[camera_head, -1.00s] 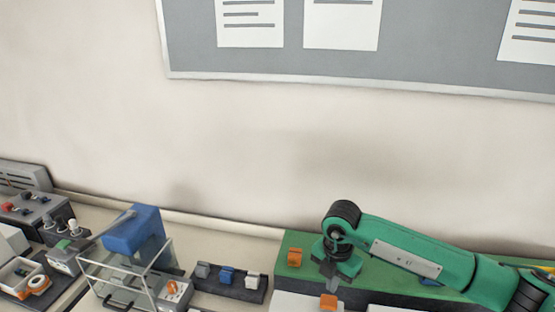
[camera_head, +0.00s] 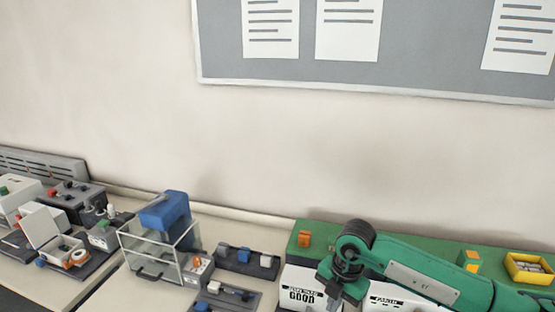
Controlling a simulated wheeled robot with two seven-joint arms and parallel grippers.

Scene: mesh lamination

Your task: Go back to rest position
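My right arm, green with black joints, comes in from the right. Its gripper (camera_head: 336,302) points down near the bottom edge, in front of the white bins. Its fingertips are small and partly cut off by the frame, so I cannot tell whether they are open or shut or hold anything. My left gripper is not in view.
A white bin marked GOOD (camera_head: 300,289) stands by the gripper, before a green-topped bench (camera_head: 400,240) with an orange block (camera_head: 304,239) and a yellow tray (camera_head: 528,268). Left are a clear-walled box with a blue block (camera_head: 165,210) and a grey fixture (camera_head: 247,259). A noticeboard (camera_head: 370,75) hangs behind.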

